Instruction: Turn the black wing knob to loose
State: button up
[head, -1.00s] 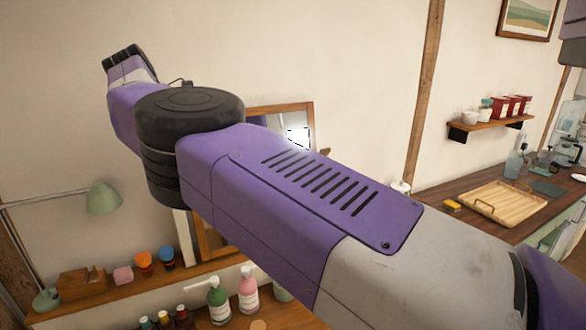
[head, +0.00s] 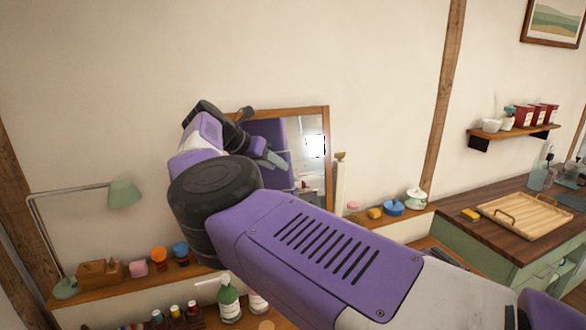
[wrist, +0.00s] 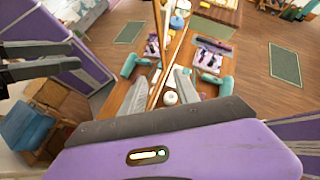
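I cannot make out the black wing knob in either view; my arm and gripper cover part of the mirror's left side. The wood-framed mirror (head: 312,150) stands against the wall, with a pale post topped by a brown finial (head: 340,156) at its right. My gripper (head: 259,137) is in front of the mirror's upper left, its fingers spread. In the wrist view my gripper (wrist: 160,88) shows two grey fingers well apart with nothing held. The wooden mirror frame edge (wrist: 157,40) runs up between them, and the mirror at left reflects my arm.
A green pump bottle (head: 229,300) stands lower. A counter with a wooden tray (head: 520,215) is at right. The wall above is clear.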

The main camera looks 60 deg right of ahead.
jog(key=shift+n+g+h, duration=0.4)
jog(key=shift+g+h, duration=0.2)
jog(key=shift+h, duration=0.3)
jog(key=shift+s+d+f, duration=0.2)
jog(key=shift+s+d, duration=0.4)
jog(key=shift+d, duration=0.05)
jog(key=shift+s+d+f, duration=0.25)
jog(key=shift+s+d, duration=0.35)
jog(key=shift+d, duration=0.1)
jog(key=shift+s+d+f, duration=0.2)
jog(key=shift+s+d, duration=0.4)
jog(key=shift+d, duration=0.05)
jog(key=shift+f, duration=0.1)
jog(key=shift+c, duration=1)
